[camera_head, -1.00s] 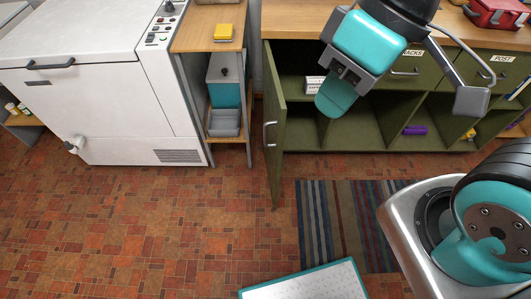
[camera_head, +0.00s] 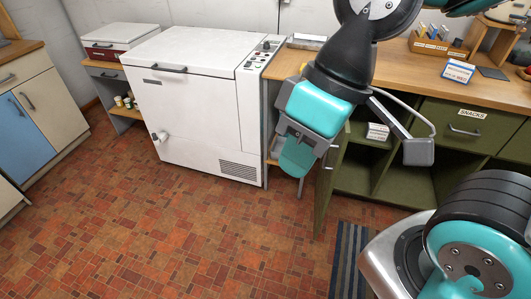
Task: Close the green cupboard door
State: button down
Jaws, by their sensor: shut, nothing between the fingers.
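The green cupboard door (camera_head: 324,200) stands open, swung out from the green cupboard (camera_head: 352,178) and seen nearly edge-on. Its upper part is hidden behind my gripper and wrist. My gripper (camera_head: 297,160) is shut and empty, pointing down. In the picture it lies at the left side of the door, near the door's upper part. I cannot tell whether it touches the door. The open compartment behind the door shows a small white box (camera_head: 378,131) on a shelf.
A white chest freezer (camera_head: 195,100) stands left of the cupboard, beyond a narrow side unit. A striped rug (camera_head: 347,260) lies in front of the cupboard. The tiled floor (camera_head: 190,230) at the left is clear. A drawer labelled SNACKS (camera_head: 466,125) is shut.

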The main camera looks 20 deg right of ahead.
aim_at(331, 162)
jog(key=u, duration=0.6)
jog(key=i, duration=1)
jog(key=z, duration=1.45)
